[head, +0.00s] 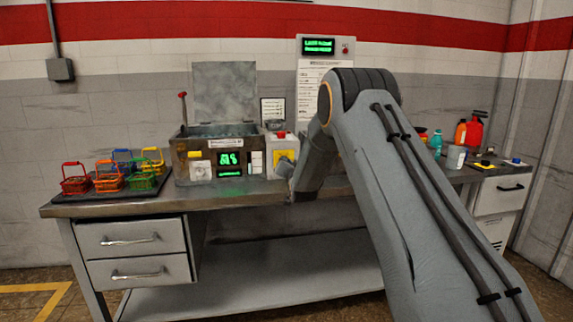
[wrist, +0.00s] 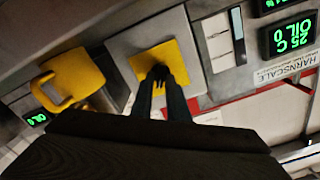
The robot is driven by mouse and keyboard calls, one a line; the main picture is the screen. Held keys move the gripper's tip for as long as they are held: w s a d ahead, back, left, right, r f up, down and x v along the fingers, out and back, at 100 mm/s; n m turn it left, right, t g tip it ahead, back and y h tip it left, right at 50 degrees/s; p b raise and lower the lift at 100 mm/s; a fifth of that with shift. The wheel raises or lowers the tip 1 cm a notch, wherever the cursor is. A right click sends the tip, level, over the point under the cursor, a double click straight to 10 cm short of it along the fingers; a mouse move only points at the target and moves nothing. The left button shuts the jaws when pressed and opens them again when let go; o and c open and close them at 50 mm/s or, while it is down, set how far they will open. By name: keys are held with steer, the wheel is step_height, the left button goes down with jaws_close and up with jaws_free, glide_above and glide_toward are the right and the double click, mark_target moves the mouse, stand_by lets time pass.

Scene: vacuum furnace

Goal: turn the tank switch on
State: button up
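The tank (head: 232,129) stands on the bench with its lid raised and green lit displays on its front; part of its front with green readouts shows in the wrist view (wrist: 285,38). To its right is a grey switch box with a yellow plate (head: 285,157). In the wrist view the yellow plate (wrist: 184,57) is straight ahead. My gripper (wrist: 160,74) has its dark fingertips close together in front of the plate, at or very near it. The tank switch itself is hidden behind the fingertips, and I cannot tell whether they touch it.
Several coloured baskets (head: 108,178) stand on a dark tray at the left. A yellow handle (wrist: 68,80) is left of the plate in the wrist view. Bottles (head: 460,133) and a grey can (head: 455,157) stand at the right. A wall display (head: 318,46) is above.

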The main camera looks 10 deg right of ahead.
steer(key=shift+o, duration=1.1)
steer(key=s, duration=0.8)
steer(key=shift+b, duration=0.4)
steer(key=s+f+n+g+p, duration=0.1)
steer(key=s+g, duration=0.5)
steer(key=s, duration=1.2)
steer(key=s+f+n+g+p, duration=0.1)
steer(key=s+f+n+g, duration=0.2)
steer(key=s, duration=1.5)
steer(key=s+f+n+g, duration=0.2)
steer(key=s+f+g, duration=0.3)
steer(key=s, duration=1.3)
steer(key=g, duration=0.4)
steer(key=shift+a+p, duration=0.35)
steer(key=shift+p, duration=0.05)
